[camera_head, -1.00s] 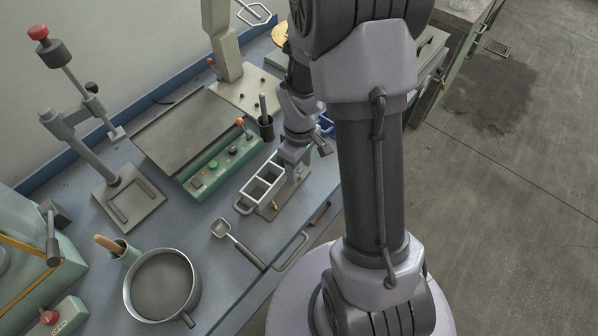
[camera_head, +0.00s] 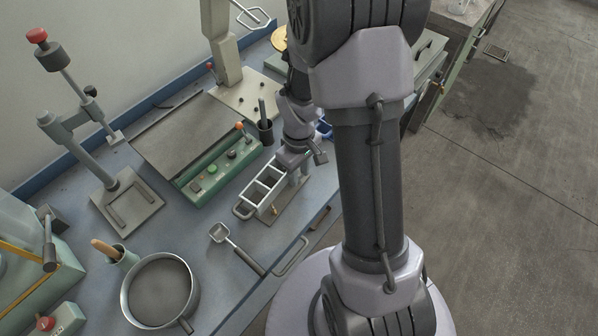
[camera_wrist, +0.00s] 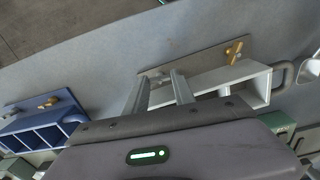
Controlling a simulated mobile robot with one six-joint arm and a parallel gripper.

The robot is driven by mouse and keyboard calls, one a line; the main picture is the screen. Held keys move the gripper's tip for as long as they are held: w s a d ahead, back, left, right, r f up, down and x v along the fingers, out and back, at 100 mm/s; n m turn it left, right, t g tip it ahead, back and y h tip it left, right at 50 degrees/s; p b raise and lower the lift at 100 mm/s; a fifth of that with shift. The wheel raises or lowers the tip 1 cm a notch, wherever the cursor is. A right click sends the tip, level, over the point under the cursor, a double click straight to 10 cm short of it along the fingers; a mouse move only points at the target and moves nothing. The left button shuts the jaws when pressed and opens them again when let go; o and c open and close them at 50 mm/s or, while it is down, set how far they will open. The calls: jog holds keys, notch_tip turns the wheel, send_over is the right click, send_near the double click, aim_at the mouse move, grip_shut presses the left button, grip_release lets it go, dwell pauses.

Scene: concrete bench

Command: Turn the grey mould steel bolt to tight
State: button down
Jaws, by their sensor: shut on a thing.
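The grey mould (camera_head: 261,187) stands on its plate near the bench's front edge, its open compartments empty. In the wrist view the grey mould (camera_wrist: 222,78) lies beyond my fingers, with a brass-coloured bolt (camera_wrist: 234,52) at the right end of its plate. My gripper (camera_wrist: 160,88) is at the other end of the mould, pointing down, its two fingers a little apart. It is shut on the steel bolt, which is mostly hidden between the fingers. In the head view my gripper (camera_head: 297,177) hides that end of the mould.
A green control box (camera_head: 215,172) with a grey plate is behind the grey mould. A ladle (camera_head: 235,247) and a round pan (camera_head: 160,291) are to the left. The front bench edge is close.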

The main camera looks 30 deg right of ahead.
jog(key=c, duration=1)
grip_release()
jog(key=shift+c, duration=0.2)
notch_tip(320, 180, up, 17)
jog(key=p, duration=0.7)
jog(key=shift+r, duration=0.2)
